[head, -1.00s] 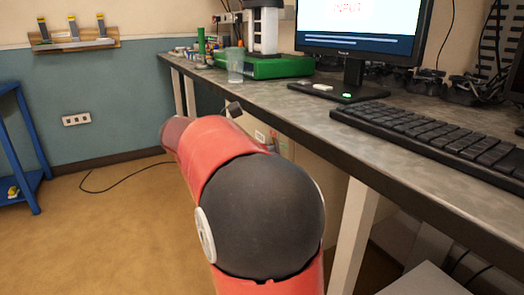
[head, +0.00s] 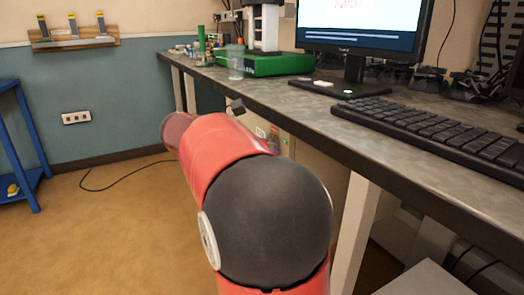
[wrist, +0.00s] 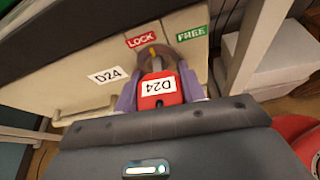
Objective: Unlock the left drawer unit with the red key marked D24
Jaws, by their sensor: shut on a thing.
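In the wrist view my gripper (wrist: 160,95) has its purple fingers shut on the red key (wrist: 158,102), whose white tag reads D24. The key is at the round brown lock collar (wrist: 172,56) on the cream front of the drawer unit (wrist: 65,85). A small yellow mark shows at the collar, towards the red LOCK label (wrist: 140,40). The green FREE label (wrist: 191,34) is to the right. A white D24 label (wrist: 105,76) is on the front. How deep the key sits is hidden. In the head view my arm hides the gripper; part of the drawer unit (head: 311,155) shows under the bench.
The bench (head: 285,105) overhangs the drawer unit. It carries a keyboard (head: 435,130), a monitor (head: 365,25), a clear cup (head: 235,65) and a green-based device (head: 275,64). A pale bench leg (head: 354,225) stands close right of my arm. Floor at left is open.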

